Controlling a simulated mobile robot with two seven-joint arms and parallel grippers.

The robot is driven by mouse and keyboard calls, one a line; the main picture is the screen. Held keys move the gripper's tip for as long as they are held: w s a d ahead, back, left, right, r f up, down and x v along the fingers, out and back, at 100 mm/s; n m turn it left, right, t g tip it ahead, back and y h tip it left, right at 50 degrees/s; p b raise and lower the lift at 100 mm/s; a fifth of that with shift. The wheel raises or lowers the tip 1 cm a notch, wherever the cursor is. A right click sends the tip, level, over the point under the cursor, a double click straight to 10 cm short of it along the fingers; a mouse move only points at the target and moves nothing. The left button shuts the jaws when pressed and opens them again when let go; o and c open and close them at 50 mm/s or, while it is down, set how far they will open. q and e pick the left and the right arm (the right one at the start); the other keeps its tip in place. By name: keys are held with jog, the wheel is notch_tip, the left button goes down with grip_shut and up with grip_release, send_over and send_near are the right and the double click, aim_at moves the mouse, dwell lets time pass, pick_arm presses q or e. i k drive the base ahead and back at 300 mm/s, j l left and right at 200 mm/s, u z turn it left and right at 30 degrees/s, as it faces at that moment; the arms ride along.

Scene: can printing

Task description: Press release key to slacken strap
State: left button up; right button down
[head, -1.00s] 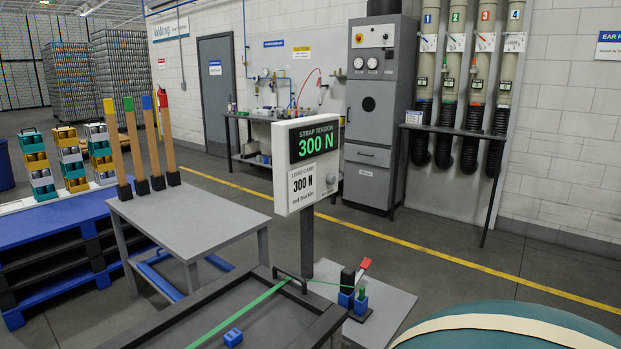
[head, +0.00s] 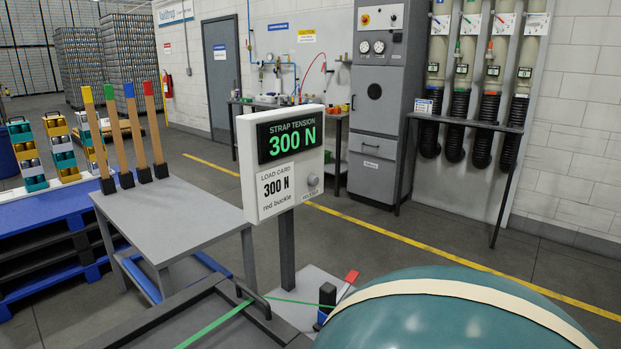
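The tension display (head: 279,165) reads STRAP TENSION 300 N in green. The load card (head: 278,190) below it reads 300 N, red buckle. A green strap (head: 222,322) runs over the dark frame (head: 187,297), under a black bar (head: 253,301), toward the tensioner. The tensioner shows a black post (head: 327,293), a lever with a red handle (head: 351,277) tilted up to the right, and a sliver of blue (head: 322,317). A large teal rounded shape close to the camera hides its lower part. Neither gripper is in view.
A grey table (head: 170,214) at left carries several wooden posts with coloured tops. Blue pallets (head: 45,245) stand left of it. The floor behind the display is clear.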

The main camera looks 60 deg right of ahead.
aim_at(313, 180)
jog(key=l, duration=0.55)
jog(key=k+l, duration=0.15)
jog(key=l, duration=0.4)
jog(key=l+u, duration=0.1)
jog(key=l, duration=0.4)
jog(key=k+l, duration=0.15)
jog(key=l, duration=0.95)
jog(key=k+u, duration=0.05)
